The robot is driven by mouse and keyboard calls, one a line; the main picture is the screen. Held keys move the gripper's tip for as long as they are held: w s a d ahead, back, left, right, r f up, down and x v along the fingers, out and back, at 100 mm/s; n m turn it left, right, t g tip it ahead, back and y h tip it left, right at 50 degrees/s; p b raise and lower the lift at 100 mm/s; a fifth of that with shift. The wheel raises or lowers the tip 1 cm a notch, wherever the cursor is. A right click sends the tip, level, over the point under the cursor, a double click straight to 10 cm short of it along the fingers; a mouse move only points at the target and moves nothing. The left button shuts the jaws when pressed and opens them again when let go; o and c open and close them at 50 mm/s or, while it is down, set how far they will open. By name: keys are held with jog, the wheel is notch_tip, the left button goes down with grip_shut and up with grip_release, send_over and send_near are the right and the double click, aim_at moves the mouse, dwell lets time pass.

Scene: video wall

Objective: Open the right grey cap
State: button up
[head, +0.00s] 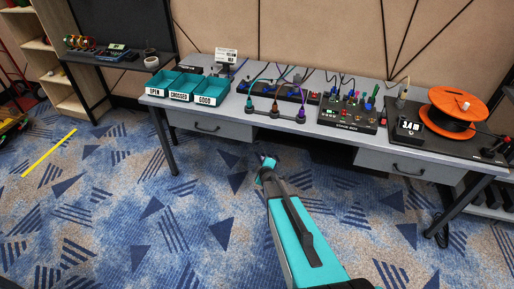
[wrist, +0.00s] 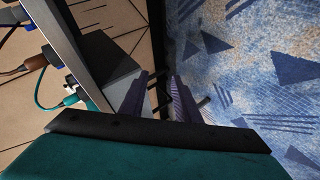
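I cannot make out any grey cap for certain in either view. Several small connectors and plugs stand on the grey workbench (head: 225,112). They include a row with teal, brown and purple plugs (head: 275,108). My gripper (head: 267,165) is in front of the bench, over the carpet and clear of the bench items. In the wrist view, the dark fingers of my gripper (wrist: 161,88) stand apart with a gap between them and nothing held. The bench edge is to their left, with a brown plug (wrist: 47,55) and a teal plug (wrist: 70,99) beyond it.
Teal bins (head: 190,88) labelled open, crossed and good stand at the bench's left. A black box with knobs (head: 348,112) and an orange cable reel (head: 458,105) stand to the right. Two drawers are under the bench top. The carpet in front is mostly clear.

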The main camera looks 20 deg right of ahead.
jog(key=s+a+f+m+g, duration=0.2)
jog(key=s+a+f+g, duration=0.15)
jog(key=s, duration=0.45)
jog(key=s+a+f+m+g, duration=0.2)
jog(key=s+f, duration=0.3)
jog(key=s, duration=0.4)
jog(key=s+a+f+m+g, duration=0.2)
jog(key=s+a+f+g, duration=0.15)
jog(key=s, duration=0.45)
jog(key=s+a+m+g+y, duration=0.1)
jog(key=s+a, duration=0.3)
jog(key=s, duration=0.4)
jog(key=s+a+m+g+y, duration=0.1)
jog(key=s+a+g, duration=0.3)
jog(key=s, duration=0.5)
jog(key=s+a+m+g+y+b, duration=0.1)
jog(key=s+a+g, duration=0.2)
jog(key=s, duration=0.5)
jog(key=shift+s+a, duration=0.2)
jog(key=shift+a, duration=0.65)
jog(key=shift+o, duration=0.3)
jog(key=shift+a, duration=0.1)
